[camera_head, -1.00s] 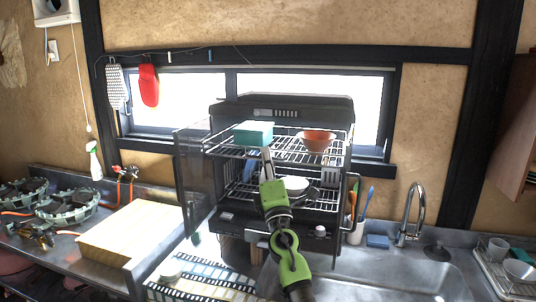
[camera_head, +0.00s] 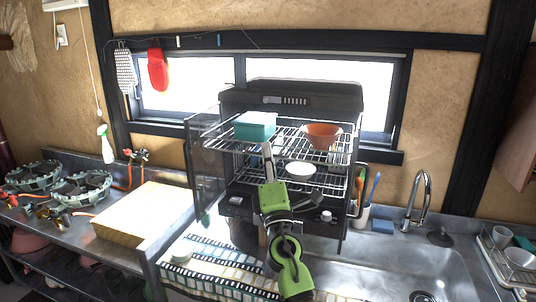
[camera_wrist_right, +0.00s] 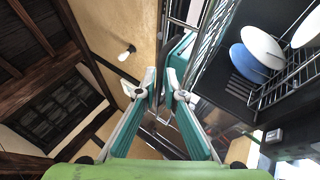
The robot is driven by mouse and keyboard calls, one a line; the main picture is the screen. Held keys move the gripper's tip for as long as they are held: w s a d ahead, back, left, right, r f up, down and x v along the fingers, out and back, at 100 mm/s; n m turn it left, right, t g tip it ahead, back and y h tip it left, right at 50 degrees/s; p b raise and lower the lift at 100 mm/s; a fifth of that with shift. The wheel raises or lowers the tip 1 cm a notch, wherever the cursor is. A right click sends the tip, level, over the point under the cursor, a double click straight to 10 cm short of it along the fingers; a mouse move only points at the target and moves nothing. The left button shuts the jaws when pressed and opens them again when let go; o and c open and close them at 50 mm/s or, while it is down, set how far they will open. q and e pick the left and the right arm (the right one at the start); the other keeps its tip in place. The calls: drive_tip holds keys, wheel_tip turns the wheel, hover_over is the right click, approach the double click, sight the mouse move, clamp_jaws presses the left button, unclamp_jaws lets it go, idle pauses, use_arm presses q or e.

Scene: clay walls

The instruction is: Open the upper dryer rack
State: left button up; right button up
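The dish dryer (camera_head: 290,93) stands at the back of the counter, its front open. Its upper rack (camera_head: 292,141) juts forward and carries a teal box (camera_head: 255,125) and an orange bowl (camera_head: 322,136). My right gripper (camera_head: 268,152) points upward at the front edge of this rack, left of its middle. Its fingers appear closed around the front wire, though the contact is hard to see. In the right wrist view the fingertips (camera_wrist_right: 162,80) are close together beside the rack wires (camera_wrist_right: 208,40). My left gripper is not in view.
The lower rack holds a white plate (camera_head: 300,168). A glass door (camera_head: 203,165) stands on the dryer's left. A yellowish block (camera_head: 143,215), patterned cloth (camera_head: 205,265), sink (camera_head: 385,265) and faucet (camera_head: 422,195) lie around. Cups with utensils stand right of the dryer.

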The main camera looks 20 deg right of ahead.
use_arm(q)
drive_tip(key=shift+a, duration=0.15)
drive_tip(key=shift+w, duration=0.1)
use_arm(e)
drive_tip(key=v, duration=1.2)
